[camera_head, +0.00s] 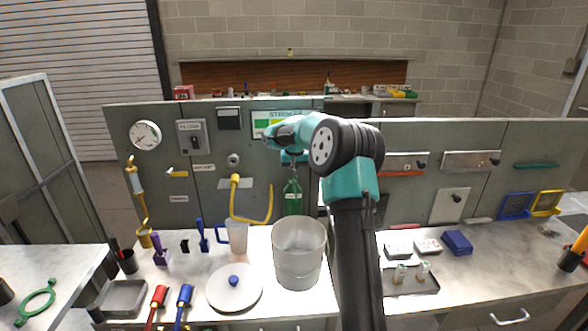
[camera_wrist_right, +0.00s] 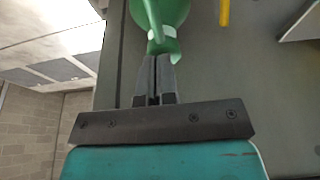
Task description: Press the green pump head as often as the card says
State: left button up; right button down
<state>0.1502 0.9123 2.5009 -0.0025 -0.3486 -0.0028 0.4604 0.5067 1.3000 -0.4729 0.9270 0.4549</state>
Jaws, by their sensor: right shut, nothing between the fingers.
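The green pump bottle (camera_head: 293,197) stands upright at the back of the counter, behind the grey bucket. In the right wrist view its green body (camera_wrist_right: 165,10) and green pump head (camera_wrist_right: 163,45) show at the top. My right gripper (camera_wrist_right: 156,60) is shut and empty, its fingertips right at the pump head; I cannot tell whether they touch. In the head view my right arm reaches over the counter and its gripper end is above the bottle. My left gripper is not in view.
A grey bucket (camera_head: 299,255) stands in front of the bottle. A clear jug (camera_head: 236,237), a white lid with blue knob (camera_head: 233,290) and a yellow hose (camera_head: 252,220) are to its left. A tray (camera_head: 412,283) with small items lies to the right.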

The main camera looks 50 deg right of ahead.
jog(key=shift+f, duration=0.15)
jog(key=shift+r, duration=0.25)
jog(key=d+v, duration=0.1)
jog(key=v, duration=1.2)
jog(key=shift+w+r, duration=0.3)
jog(key=shift+r, duration=0.2)
jog(key=shift+a, duration=0.1)
